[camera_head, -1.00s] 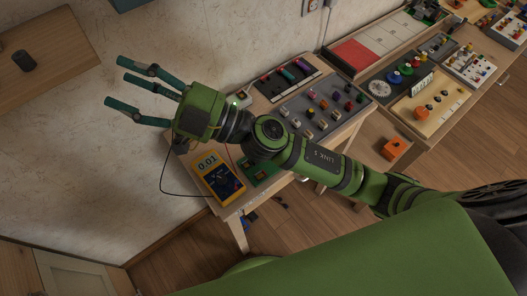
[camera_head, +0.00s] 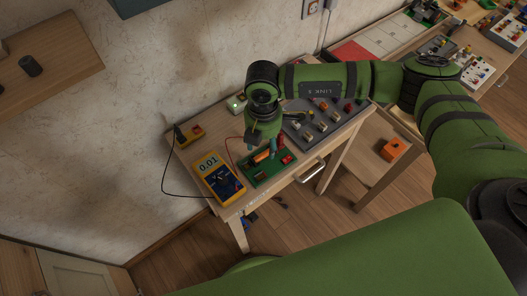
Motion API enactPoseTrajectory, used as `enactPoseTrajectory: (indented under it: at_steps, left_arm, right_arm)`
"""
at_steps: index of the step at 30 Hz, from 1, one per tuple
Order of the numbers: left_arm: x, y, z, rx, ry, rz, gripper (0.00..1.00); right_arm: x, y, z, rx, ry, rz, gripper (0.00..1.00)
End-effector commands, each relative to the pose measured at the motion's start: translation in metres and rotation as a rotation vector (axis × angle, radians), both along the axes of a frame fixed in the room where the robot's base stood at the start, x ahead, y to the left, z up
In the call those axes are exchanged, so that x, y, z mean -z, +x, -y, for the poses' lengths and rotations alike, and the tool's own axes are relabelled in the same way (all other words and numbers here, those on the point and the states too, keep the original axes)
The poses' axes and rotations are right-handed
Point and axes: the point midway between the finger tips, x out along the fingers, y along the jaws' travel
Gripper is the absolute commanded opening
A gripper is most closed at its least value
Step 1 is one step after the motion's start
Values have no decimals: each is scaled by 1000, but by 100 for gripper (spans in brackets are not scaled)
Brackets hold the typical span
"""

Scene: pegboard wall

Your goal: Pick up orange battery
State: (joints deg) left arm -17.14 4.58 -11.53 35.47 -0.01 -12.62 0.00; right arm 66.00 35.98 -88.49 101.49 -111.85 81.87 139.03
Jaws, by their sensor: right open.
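A small orange cylinder (camera_head: 262,156), which looks like the orange battery, lies on the green board (camera_head: 258,179) on the small wooden table. My right gripper (camera_head: 266,148) points down over this board, with its teal fingers close to the orange cylinder. It is open, and the wrist and fingers hide part of the board and cylinder. I cannot tell whether the fingers touch it. My left gripper is out of view.
A yellow multimeter (camera_head: 219,178) with red and black leads lies left of the board. A grey panel of knobs (camera_head: 316,124) is to the right, partly under my arm. An orange box (camera_head: 394,149) sits on a lower wooden surface. A wall shelf (camera_head: 60,60) is upper left.

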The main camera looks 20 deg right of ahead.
Motion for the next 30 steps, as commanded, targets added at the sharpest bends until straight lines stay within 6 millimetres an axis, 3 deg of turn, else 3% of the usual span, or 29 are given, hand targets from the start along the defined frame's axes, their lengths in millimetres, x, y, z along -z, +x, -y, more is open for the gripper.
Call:
enactPoseTrajectory:
  at_steps: [4, 9, 17, 20, 21, 22, 30]
  left_arm:
    - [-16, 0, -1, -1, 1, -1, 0]
    - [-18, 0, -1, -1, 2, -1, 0]
    - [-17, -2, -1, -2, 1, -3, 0]
    - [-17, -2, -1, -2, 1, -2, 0]
    - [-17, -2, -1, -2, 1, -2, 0]
    - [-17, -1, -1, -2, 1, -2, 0]
    - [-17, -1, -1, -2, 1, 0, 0]
  right_arm:
    - [19, 4, 1, -1, -1, -4, 55]
    - [40, 4, 0, -2, 2, -4, 55]
    - [46, 2, 0, -4, 2, -7, 55]
    - [46, 2, 0, -4, 2, -7, 19]
    - [46, 2, 0, -4, 2, -6, 3]
    - [46, 2, 0, -3, 2, -6, 0]
    - [45, 3, 0, -3, 4, -4, 0]
